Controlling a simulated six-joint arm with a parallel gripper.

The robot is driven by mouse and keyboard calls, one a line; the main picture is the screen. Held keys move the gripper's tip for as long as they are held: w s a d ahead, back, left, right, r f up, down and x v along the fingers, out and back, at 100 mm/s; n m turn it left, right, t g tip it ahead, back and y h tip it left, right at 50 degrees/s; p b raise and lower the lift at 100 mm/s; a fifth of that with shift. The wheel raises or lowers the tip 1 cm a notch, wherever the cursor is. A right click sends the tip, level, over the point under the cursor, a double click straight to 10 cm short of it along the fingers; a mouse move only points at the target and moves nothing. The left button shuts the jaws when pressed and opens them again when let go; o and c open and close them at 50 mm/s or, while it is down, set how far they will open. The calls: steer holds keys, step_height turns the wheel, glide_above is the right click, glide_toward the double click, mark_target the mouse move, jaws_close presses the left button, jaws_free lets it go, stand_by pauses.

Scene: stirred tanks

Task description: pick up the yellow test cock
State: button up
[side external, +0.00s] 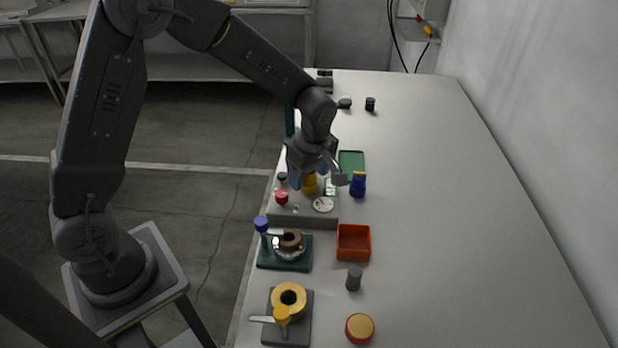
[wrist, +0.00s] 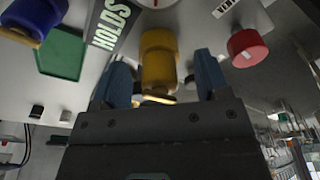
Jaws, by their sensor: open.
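The yellow test cock (wrist: 159,58) is a stubby yellow body with a wider collar. It lies between my two blue fingers in the wrist view, with a visible gap on each side. In the side view it (side external: 310,184) stands on a grey panel (side external: 300,217), partly hidden by my gripper (side external: 313,175). My gripper (wrist: 163,68) is open and the fingers straddle the cock without visibly closing on it. The lower end of the cock is partly hidden behind the gripper body in the wrist view.
A red knob (wrist: 247,48) and a round dial (side external: 323,204) are close by on the panel. A blue cock (side external: 358,187) and a green tray (side external: 351,162) stand to the right. An orange bin (side external: 354,243) is nearer the camera. The right side of the bench is clear.

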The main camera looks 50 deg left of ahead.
steer(key=shift+a+f, duration=0.1)
steer(key=shift+f, duration=0.65)
steer(key=shift+c, duration=0.4)
steer(key=c, duration=1)
steer(key=shift+r, duration=0.1)
